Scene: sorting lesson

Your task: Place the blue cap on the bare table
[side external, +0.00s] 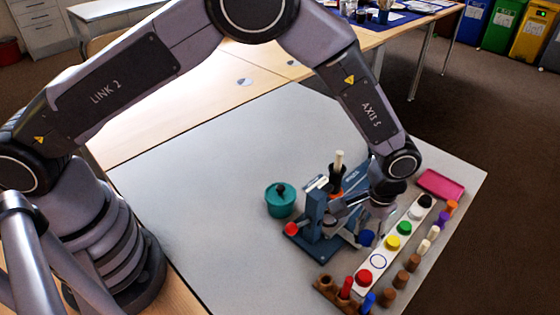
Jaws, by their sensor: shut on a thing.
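The blue cap (367,238) is just left of the white strip (412,214), low over the table. My gripper (372,226) points down and is shut on the cap; its fingers are partly hidden by the blue device and by each other. I cannot tell whether the cap touches the table. The strip carries a black cap (426,200), a green cap (404,228), a yellow cap (392,242) and a red cap (364,277). A blue-outlined circle (378,262) between yellow and red is empty. The bare grey table (215,185) is broad and clear at left.
A blue device (315,220) with a red knob (291,229) stands close left of my gripper. A teal pot (281,201) sits further left. Several pegs (402,279) line the strip's right side. A wooden holder (328,287) is in front; a pink block (440,185) lies behind.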

